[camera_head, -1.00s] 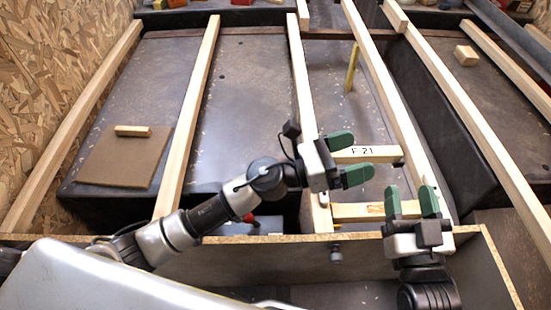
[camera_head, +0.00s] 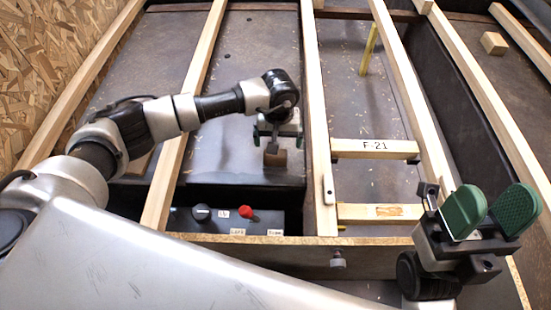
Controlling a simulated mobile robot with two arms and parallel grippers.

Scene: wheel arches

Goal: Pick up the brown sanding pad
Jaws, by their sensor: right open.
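A small brown block with a grey top piece, which looks like the brown sanding pad (camera_head: 277,159), sits on the dark panel near its front edge, between two wooden rails. My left gripper (camera_head: 278,140) points down right above it. Its green fingertips show apart on either side, partly hidden by the wrist. I cannot tell whether they touch the pad. My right gripper (camera_head: 491,212) is open and empty at the lower right, green fingers up.
Wooden rails (camera_head: 312,100) run front to back. Crosspieces, one marked F-21 (camera_head: 374,148), lie to the right. A control box with a red knob (camera_head: 246,214) sits below the panel edge. A yellow stick (camera_head: 369,48) stands further back.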

